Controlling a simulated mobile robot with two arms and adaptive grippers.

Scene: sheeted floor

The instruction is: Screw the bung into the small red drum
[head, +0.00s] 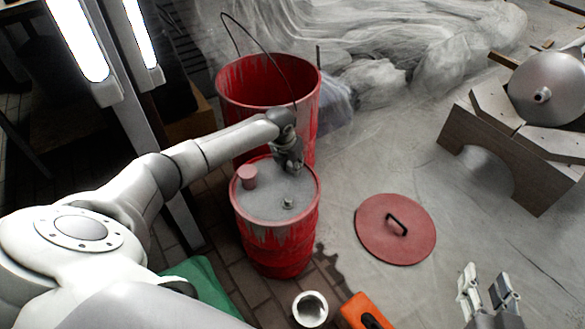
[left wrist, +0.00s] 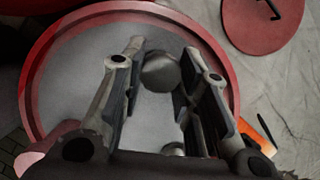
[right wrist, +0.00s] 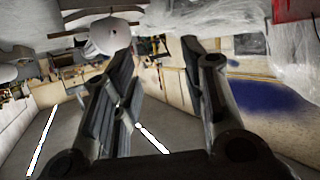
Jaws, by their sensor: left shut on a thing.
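The small red drum (head: 277,240) stands upright on the floor, with a grey top. My left gripper (head: 291,168) is over the far part of its top and points down. In the left wrist view, the left gripper (left wrist: 160,68) is shut on a round grey bung (left wrist: 160,73) between its fingertips, above the drum top (left wrist: 75,90). Whether the bung touches the drum top I cannot tell. A small metal fitting (head: 288,204) sits on the near part of the top. My right gripper (head: 487,292) is open and empty, away from the drum.
A pinkish cup-like piece (head: 247,177) stands on the drum top at the left. A large open red drum (head: 240,95) with a wire handle stands behind. A red lid (head: 395,230), a white cup (head: 310,309) and an orange case (head: 362,313) lie on the floor. A wooden cradle (head: 480,160) is at right.

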